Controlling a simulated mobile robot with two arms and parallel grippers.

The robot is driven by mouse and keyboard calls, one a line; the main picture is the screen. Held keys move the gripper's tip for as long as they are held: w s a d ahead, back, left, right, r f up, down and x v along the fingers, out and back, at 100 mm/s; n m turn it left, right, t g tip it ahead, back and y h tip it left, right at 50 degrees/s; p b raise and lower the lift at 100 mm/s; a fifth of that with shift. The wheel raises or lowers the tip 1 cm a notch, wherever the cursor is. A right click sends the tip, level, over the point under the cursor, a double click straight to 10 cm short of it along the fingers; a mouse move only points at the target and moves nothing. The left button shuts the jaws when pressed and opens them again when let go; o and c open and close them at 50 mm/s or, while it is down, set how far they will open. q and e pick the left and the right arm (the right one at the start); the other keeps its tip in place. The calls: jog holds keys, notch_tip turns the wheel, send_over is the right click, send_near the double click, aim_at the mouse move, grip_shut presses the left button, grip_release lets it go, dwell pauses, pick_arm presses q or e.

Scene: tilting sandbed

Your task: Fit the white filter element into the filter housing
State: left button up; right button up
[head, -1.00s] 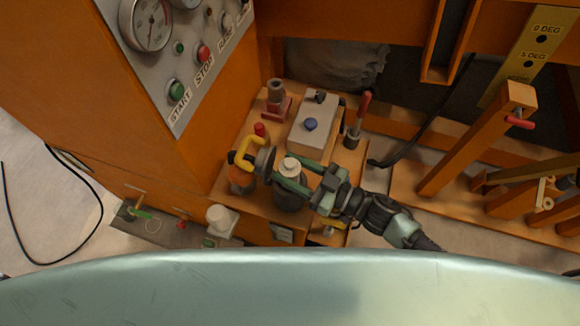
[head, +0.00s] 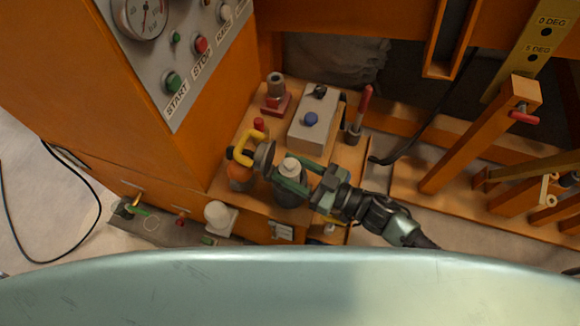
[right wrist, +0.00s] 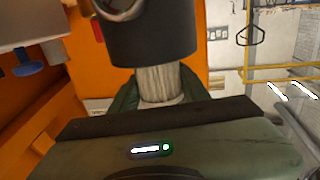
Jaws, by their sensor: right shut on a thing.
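The white filter element (head: 290,166) stands upright between the green fingers of my right gripper (head: 286,174), which is shut on it. In the right wrist view, which looks upside down, the ribbed white side of the element (right wrist: 160,84) shows between my gripper and the dark cylindrical filter housing (right wrist: 152,35). The element meets the housing mouth and looks partly inside; how deep is hidden. In the head view the housing (head: 290,198) stands under my fingers on the wooden bench. My left gripper is not in view.
A grey box with a blue knob (head: 312,139) is behind.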

jog(key=shift+f+b, duration=0.95)
jog(key=shift+f, duration=0.35)
jog(key=shift+r, duration=0.1)
jog(key=shift+r+p, duration=2.35)
jog(key=shift+p, duration=0.2)
jog(key=shift+p, duration=0.4)
jog(key=shift+f+b, duration=1.95)
jog(key=shift+f, duration=0.5)
jog(key=o, duration=1.5)
jog(key=shift+s, duration=0.1)
